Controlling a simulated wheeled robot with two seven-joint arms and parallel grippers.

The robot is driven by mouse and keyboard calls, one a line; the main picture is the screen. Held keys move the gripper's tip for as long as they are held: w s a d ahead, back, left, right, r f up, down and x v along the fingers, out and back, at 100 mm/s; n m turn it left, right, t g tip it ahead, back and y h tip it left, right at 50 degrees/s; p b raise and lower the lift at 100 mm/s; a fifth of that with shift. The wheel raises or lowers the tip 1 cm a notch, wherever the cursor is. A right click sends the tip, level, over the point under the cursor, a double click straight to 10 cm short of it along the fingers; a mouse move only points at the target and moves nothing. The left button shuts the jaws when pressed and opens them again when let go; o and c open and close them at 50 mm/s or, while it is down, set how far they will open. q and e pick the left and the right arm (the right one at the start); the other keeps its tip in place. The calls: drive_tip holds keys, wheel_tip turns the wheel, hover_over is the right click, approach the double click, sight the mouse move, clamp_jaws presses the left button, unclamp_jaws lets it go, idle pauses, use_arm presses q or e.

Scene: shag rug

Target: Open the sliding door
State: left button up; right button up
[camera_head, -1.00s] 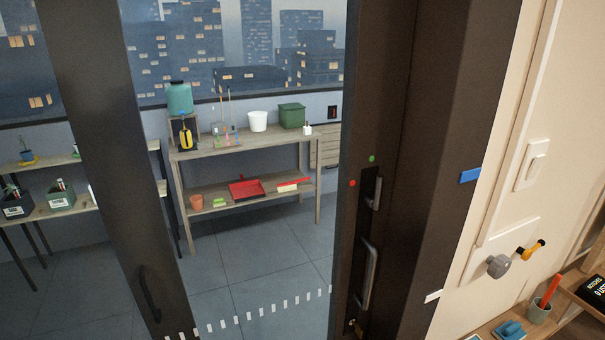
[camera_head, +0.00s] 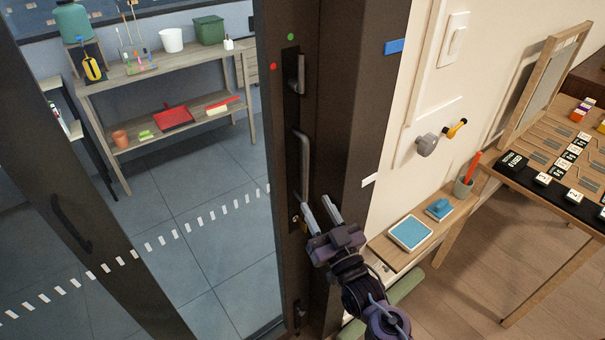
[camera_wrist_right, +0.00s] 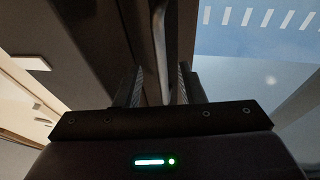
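The sliding door is glass with a dark frame and a row of white dashes; its dark right-hand upright (camera_head: 265,115) carries a long metal bar handle (camera_head: 304,160). A shorter handle (camera_head: 300,75) sits above it. My right gripper (camera_head: 315,202) is at the bar's lower end, fingers pointing up and apart. In the right wrist view the bar (camera_wrist_right: 159,45) runs down between the two fingers (camera_wrist_right: 161,82), with gaps showing at its sides. Whether a finger touches it I cannot tell. My left gripper is not in view.
Another dark upright (camera_head: 40,160) with a black handle stands at the left. Beyond the glass is a shelf table (camera_head: 120,75). To the right are a wall with a grey knob (camera_head: 427,144), a small shelf with a blue tray (camera_head: 410,233), and a wooden table (camera_head: 540,215).

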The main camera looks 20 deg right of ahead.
sight(308, 172)
drive_tip(key=shift+t, duration=0.6)
drive_tip(key=w+r, duration=0.1)
drive_tip(key=r, duration=0.1)
drive_tip(key=w+r+p, duration=0.1)
drive_tip(key=w+r, duration=0.1)
drive_tip(key=w+r+p, duration=0.1)
drive_tip(key=w+r, duration=0.1)
drive_tip(key=shift+w+a+r, duration=0.25)
drive_tip(key=shift+a, duration=0.15)
drive_tip(key=shift+w+a+r, duration=0.1)
drive_tip(key=shift+w+r, duration=0.05)
drive_tip(key=shift+w, duration=0.45)
clamp_jaws()
